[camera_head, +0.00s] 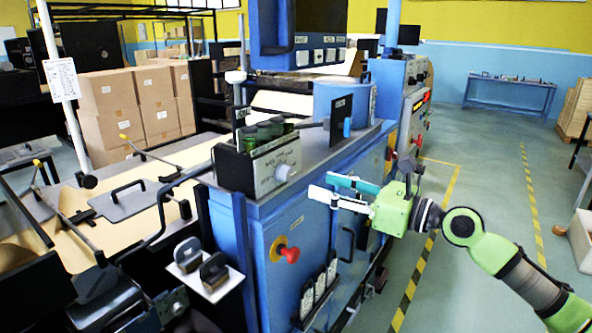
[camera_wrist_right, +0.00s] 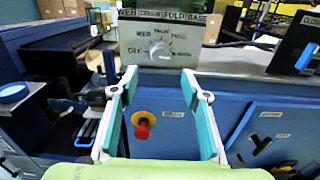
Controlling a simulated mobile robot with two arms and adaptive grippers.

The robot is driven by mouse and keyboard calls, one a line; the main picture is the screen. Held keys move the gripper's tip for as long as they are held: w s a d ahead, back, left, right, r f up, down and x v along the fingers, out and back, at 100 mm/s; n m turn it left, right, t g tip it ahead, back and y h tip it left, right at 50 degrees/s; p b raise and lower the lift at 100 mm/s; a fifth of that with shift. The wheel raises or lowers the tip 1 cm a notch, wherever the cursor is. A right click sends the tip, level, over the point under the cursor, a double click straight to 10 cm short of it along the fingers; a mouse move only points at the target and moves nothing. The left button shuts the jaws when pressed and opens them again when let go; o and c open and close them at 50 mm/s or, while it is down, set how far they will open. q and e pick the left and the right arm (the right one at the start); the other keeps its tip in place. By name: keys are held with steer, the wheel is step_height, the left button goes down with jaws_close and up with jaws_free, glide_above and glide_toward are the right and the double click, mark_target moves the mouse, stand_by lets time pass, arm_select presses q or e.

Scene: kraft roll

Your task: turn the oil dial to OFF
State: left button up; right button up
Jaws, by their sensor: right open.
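The oil dial (camera_head: 283,172) is a pale round knob on the white front plate of a box on the blue machine. In the right wrist view the dial (camera_wrist_right: 160,50) sits straight ahead, with printed words around it that are too small to read surely; its pointer direction is unclear. My right gripper (camera_head: 322,188) is open, its two white-and-teal fingers reaching left towards the machine, a little right of and below the dial. In the right wrist view the gripper (camera_wrist_right: 158,80) holds nothing, with the dial just above and between its fingertips. My left gripper is not seen.
A red knob on a yellow base (camera_head: 287,253) is on the machine's side below the dial. Dark-green-topped items (camera_head: 263,133) stand behind the dial plate. A black plate (camera_head: 341,117) stands to its right. The floor right of the machine is clear.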

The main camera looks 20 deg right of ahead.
mark_target(290, 175)
steer(key=p+x, duration=0.3)
steer(key=x, duration=0.5)
steer(key=shift+w+r, duration=0.1)
steer(key=shift+w+a, duration=0.2)
steer(key=shift+w, duration=0.05)
steer(key=c, duration=1.1)
